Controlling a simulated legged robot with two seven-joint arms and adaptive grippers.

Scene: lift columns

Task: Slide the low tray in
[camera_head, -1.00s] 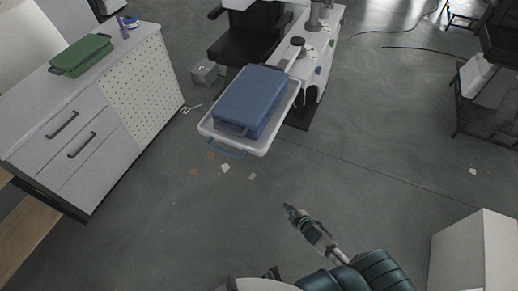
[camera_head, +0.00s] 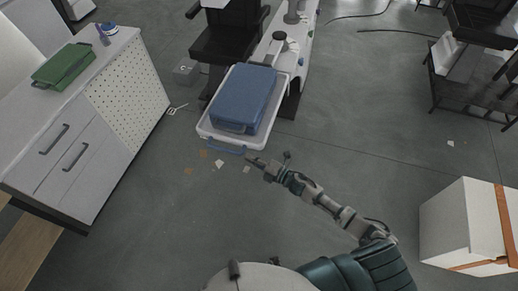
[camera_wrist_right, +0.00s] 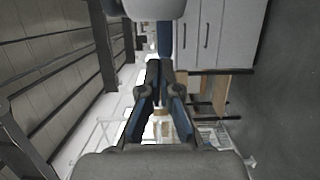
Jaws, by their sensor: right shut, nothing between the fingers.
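The low tray (camera_head: 205,131) is white with a blue handle (camera_head: 226,149) on its near edge. It sticks out from the white unit (camera_head: 308,42) at the top middle of the head view. A blue lidded box (camera_head: 243,98) lies on it and covers most of it. My right gripper (camera_head: 250,160) is just to the right of the handle, close to the tray's near edge; I cannot tell whether it touches. In the right wrist view my right gripper (camera_wrist_right: 153,66) is shut with nothing in it. My left gripper is not in view.
A white drawer cabinet (camera_head: 50,150) with a green box (camera_head: 64,66) stands at the left. A black chair (camera_head: 226,42) is behind the tray. A white box with orange strips (camera_head: 455,225) stands at the lower right. Small scraps (camera_head: 219,164) lie on the floor.

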